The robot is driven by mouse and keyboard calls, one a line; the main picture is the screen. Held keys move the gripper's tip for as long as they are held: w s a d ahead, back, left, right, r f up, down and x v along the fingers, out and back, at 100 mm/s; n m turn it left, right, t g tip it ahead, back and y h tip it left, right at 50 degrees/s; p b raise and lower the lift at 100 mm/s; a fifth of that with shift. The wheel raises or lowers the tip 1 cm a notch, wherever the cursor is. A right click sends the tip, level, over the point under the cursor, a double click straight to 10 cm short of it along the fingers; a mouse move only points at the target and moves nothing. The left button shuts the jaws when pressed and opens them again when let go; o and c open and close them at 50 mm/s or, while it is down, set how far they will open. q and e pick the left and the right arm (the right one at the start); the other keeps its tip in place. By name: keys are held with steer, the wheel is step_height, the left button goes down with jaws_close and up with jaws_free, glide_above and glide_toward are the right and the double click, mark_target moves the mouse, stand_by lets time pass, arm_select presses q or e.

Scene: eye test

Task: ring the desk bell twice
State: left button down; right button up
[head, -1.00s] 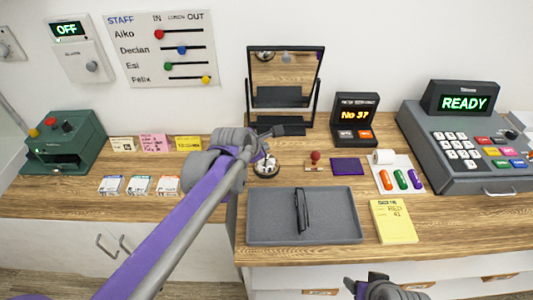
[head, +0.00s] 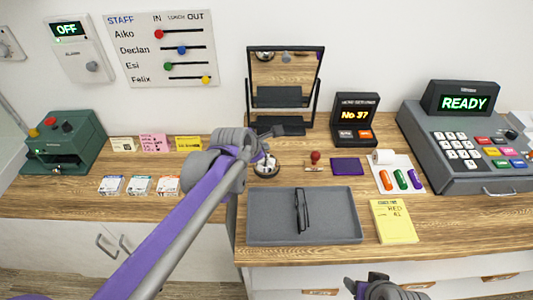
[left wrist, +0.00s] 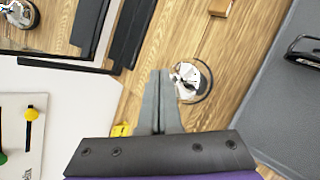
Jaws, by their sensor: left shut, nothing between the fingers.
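The desk bell (head: 266,171) is a small shiny dome on a dark base, on the wooden counter behind the grey tray. It also shows in the left wrist view (left wrist: 196,80), just right of my fingertips. My left gripper (head: 272,134) reaches in over the counter from the left and hides part of the space around the bell. In the left wrist view its fingers (left wrist: 160,76) are shut and empty, apart from the bell in the picture; I cannot tell their height above it. My right gripper (head: 368,287) shows only partly at the bottom edge.
A grey tray (head: 335,228) holding a black stapler-like object (head: 302,210) lies in front of the bell. A stamp (head: 315,160) and purple pad (head: 347,167) are to its right. A mirror (head: 286,75) and a number display (head: 356,115) stand behind.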

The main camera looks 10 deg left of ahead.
arm_select(q)
steer(key=shift+f, duration=0.4)
arm_select(e)
steer(key=shift+s+f, duration=0.1)
steer(key=shift+f, duration=0.2)
arm_select(q)
steer(key=shift+f+b, duration=0.45)
steer(key=shift+b, duration=0.05)
arm_select(e)
steer(key=shift+f, duration=0.3)
arm_select(q)
steer(key=shift+r, duration=0.15)
arm_select(e)
steer(key=shift+r, duration=0.15)
arm_select(q)
steer(key=shift+r+p, duration=0.65)
steer(key=shift+r, duration=0.1)
arm_select(e)
steer(key=shift+r, duration=0.6)
arm_select(q)
step_height(320, 180, up, 5)
steer(key=p, duration=0.3)
arm_select(e)
steer(key=r, duration=0.1)
steer(key=w+r, duration=0.1)
steer(key=r, duration=0.1)
steer(key=shift+w+r, duration=0.3)
steer(key=shift+r, duration=0.1)
steer(key=shift+s, duration=0.1)
